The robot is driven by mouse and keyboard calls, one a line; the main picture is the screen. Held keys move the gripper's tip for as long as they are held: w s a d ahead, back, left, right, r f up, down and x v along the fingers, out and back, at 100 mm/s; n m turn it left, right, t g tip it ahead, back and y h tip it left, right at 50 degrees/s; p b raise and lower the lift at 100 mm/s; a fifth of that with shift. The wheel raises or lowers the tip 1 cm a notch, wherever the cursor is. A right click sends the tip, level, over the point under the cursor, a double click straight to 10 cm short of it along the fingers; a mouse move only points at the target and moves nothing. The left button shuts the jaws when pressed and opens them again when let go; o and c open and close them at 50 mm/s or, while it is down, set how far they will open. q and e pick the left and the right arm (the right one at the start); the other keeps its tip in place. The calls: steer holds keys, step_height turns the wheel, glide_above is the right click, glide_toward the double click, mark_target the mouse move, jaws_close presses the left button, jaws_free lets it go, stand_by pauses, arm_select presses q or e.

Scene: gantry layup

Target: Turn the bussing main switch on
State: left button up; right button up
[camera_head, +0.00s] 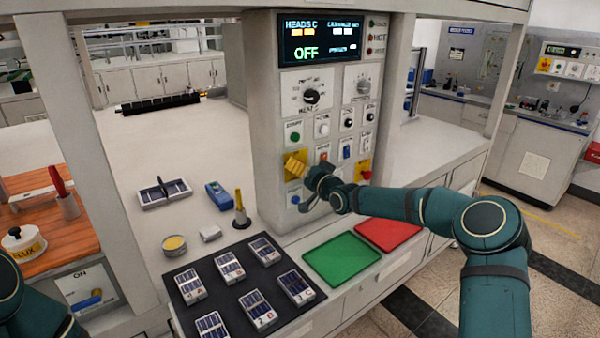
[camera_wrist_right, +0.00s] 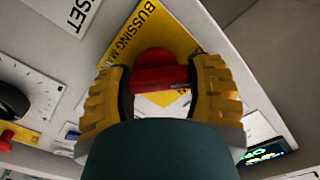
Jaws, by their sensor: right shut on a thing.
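The bussing main switch is a red rotary handle (camera_wrist_right: 158,80) on a yellow plate (camera_wrist_right: 178,42) whose label reads "BUSSING MA…", the rest being covered. In the head view that plate (camera_head: 291,158) is at the lower left of the control column's front, mostly behind my gripper. My right gripper (camera_wrist_right: 160,84) has its yellow fingers on both sides of the red handle and is shut on it. It also shows in the head view (camera_head: 294,167), reaching in from the right. The handle's on or off marks are hidden. My left gripper is out of view.
The column's display (camera_head: 320,38) reads "OFF". Knobs and buttons crowd the panel; another yellow plate with a red knob (camera_head: 365,174) is at its right. A green mat (camera_head: 341,258), a red mat (camera_head: 388,235) and a black mat with solar cells (camera_head: 206,256) lie below.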

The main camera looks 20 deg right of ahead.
steer(key=m+b, duration=0.1)
steer(key=m, duration=0.1)
steer(key=m+b, duration=0.1)
steer(key=m, duration=0.1)
steer(key=shift+d+f+m, duration=0.1)
steer(key=shift+f+m, duration=0.1)
steer(key=shift+m, duration=0.1)
steer(key=m+b, duration=0.2)
steer(key=m, duration=0.1)
steer(key=shift+m+b, duration=0.4)
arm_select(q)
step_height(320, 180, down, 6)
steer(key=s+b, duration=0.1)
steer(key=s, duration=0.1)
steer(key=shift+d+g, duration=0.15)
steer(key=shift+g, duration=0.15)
arm_select(e)
steer(key=shift+m, duration=0.8)
steer(key=shift+r, duration=0.1)
steer(key=o, duration=1.2)
steer(key=shift+r, duration=0.1)
steer(key=v, duration=1.2)
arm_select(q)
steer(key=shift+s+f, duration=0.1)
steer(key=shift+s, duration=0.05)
arm_select(e)
steer(key=shift+d, duration=0.1)
